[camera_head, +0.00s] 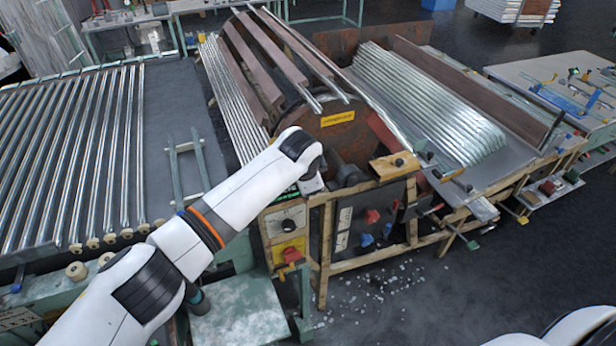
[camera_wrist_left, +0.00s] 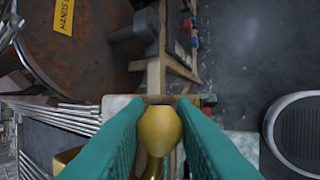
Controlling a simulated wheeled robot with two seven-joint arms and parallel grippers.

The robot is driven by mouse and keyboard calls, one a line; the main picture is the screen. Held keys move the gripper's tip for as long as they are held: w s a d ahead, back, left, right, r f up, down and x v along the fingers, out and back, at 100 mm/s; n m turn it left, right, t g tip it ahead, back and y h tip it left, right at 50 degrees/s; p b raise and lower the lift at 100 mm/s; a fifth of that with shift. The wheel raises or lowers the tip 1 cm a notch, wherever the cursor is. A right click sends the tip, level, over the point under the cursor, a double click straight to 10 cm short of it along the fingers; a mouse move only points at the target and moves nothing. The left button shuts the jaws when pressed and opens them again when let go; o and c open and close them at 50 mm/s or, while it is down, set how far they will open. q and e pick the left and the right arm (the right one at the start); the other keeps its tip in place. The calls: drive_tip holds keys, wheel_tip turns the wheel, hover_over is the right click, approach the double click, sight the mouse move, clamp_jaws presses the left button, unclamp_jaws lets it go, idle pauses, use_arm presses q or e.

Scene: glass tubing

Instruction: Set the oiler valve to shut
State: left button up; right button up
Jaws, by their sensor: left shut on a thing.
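In the left wrist view, a rounded brass-yellow knob (camera_wrist_left: 158,130) sits between the two teal fingers of my left gripper (camera_wrist_left: 157,110). The fingers are closed against its sides. I take the knob to be part of the oiler valve. A curved brass piece shows just below the knob, partly hidden by the fingers. The valve's setting cannot be read. In the head view my left arm reaches to the front of the machine with the rust-brown drum end (camera_head: 335,130). There the arm hides the fingers and the knob. My right gripper is out of view.
A yellow panel (camera_head: 290,250) with a red switch is just below my left wrist. A wooden frame (camera_head: 325,255) stands beside it. Glass tubes (camera_head: 430,105) lie on the right bed, others on the left rack (camera_head: 75,150). Shards (camera_head: 375,285) litter the open floor.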

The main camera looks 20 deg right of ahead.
use_arm(q)
drive_tip(key=shift+f, duration=0.1)
clamp_jaws()
drive_tip(key=o, duration=0.9)
unclamp_jaws()
drive_tip(key=shift+b+v, duration=1.75)
drive_tip(key=shift+v, duration=4.25)
